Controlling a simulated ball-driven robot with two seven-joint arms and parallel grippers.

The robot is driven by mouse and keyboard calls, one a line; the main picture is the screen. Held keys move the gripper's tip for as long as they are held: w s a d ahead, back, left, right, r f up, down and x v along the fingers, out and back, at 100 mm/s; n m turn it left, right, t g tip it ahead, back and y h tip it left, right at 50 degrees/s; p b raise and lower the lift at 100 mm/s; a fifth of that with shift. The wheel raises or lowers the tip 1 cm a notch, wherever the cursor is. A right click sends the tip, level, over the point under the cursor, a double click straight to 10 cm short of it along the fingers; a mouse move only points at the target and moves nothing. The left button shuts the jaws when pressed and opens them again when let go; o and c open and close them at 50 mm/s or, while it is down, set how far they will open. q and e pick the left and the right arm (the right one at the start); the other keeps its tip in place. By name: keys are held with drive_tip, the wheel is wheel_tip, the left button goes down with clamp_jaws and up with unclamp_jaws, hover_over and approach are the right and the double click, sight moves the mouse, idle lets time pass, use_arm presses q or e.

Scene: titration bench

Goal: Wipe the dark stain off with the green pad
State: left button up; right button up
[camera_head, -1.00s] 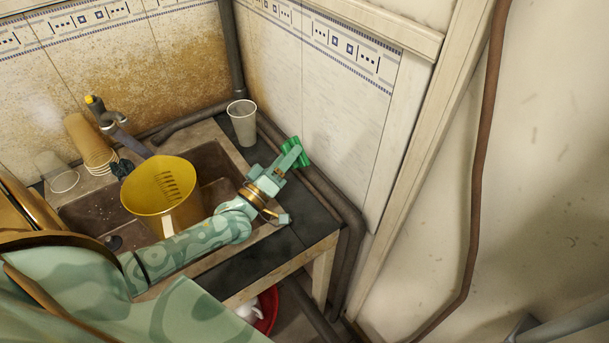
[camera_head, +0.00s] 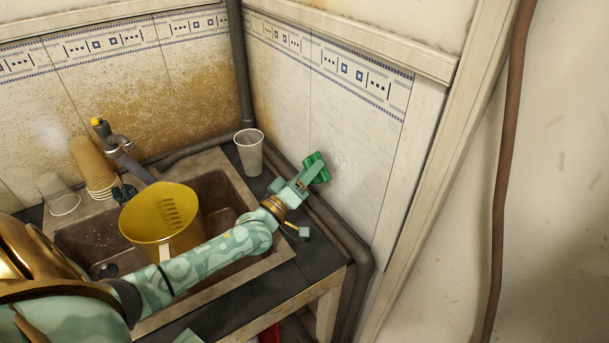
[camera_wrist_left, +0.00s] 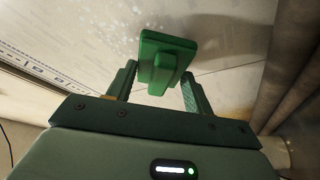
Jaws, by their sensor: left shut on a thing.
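My left gripper (camera_head: 305,177) is shut on the green pad (camera_head: 317,167) and holds it up beside the white tiled wall (camera_head: 340,130), right of the sink. In the left wrist view the pad (camera_wrist_left: 169,45) stands out beyond the fingers of my left gripper (camera_wrist_left: 160,82), its raised grip between them. Its shadow falls on the wall to its right. I cannot tell whether the pad touches the wall. I can make out no distinct dark stain on that wall, only pale specks near the pad. My right gripper is not in view.
A clear cup (camera_head: 249,150) stands in the back corner, close to my left gripper. A yellow jug (camera_head: 150,222) stands at the sink (camera_head: 228,185), beside my arm. Pipes (camera_head: 352,250) run along the wall's foot. Brown grime (camera_head: 130,92) covers the left wall.

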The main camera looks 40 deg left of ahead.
sight(322, 178)
use_arm(q)
drive_tip(key=shift+w+d, duration=0.35)
drive_tip(key=shift+w, duration=0.55)
idle(0.5)
drive_tip(key=shift+d, duration=0.15)
drive_tip(key=shift+s+d+r+p, duration=0.1)
drive_tip(key=shift+s+d+p, duration=0.3)
drive_tip(key=shift+d, duration=0.3)
drive_tip(key=shift+s+d+r+p, duration=0.1)
drive_tip(key=shift+s+d+p, duration=0.3)
drive_tip(key=shift+d, duration=0.3)
drive_tip(key=shift+d+f, duration=0.1)
drive_tip(key=shift+d, duration=0.25)
drive_tip(key=shift+w+a+f, duration=0.15)
drive_tip(key=shift+w+a, duration=0.05)
drive_tip(key=shift+a, duration=0.2)
drive_tip(key=shift+w+a+b, duration=0.25)
drive_tip(key=shift+w+a, duration=0.05)
drive_tip(key=shift+a, duration=0.3)
drive_tip(key=shift+w+a+b, duration=0.25)
drive_tip(key=shift+a, duration=0.35)
drive_tip(key=shift+w+a, duration=0.1)
drive_tip(key=shift+a, duration=0.2)
drive_tip(key=shift+r, duration=0.2)
